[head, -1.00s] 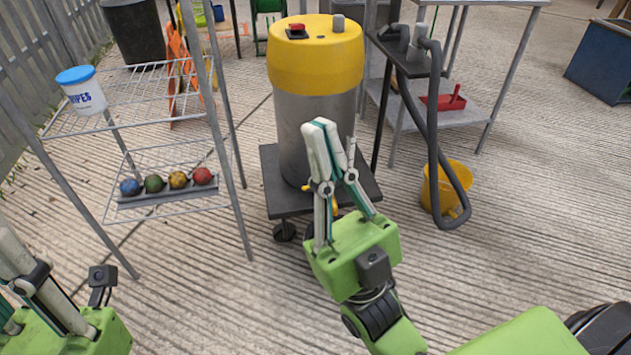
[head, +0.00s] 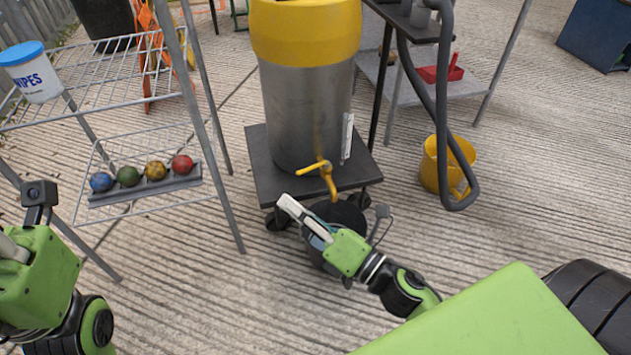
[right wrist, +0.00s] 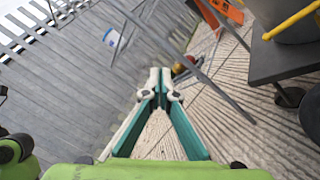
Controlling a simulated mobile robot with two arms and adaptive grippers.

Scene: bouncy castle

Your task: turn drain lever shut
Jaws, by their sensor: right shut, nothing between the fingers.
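The drain lever (head: 312,168) is a thin yellow handle on the yellow tap low on the front of the steel drum (head: 300,115). It points left and slightly down from the tap, across the downward spout (head: 331,190). My right gripper (head: 284,203) is shut and empty, just below and left of the lever, apart from it, pointing left. In the right wrist view, its fingertips (right wrist: 160,75) meet, and a yellow bar of the tap (right wrist: 292,22) shows at upper right. My left gripper shows only in part at the left edge (head: 12,250); its fingertips are hidden.
The drum stands on a dark wheeled base (head: 268,175). A dark round object (head: 345,212) below the tap is partly hidden by my right arm. A wire rack (head: 140,140) with coloured balls stands left. A yellow bucket (head: 430,165) and hose (head: 440,110) are right.

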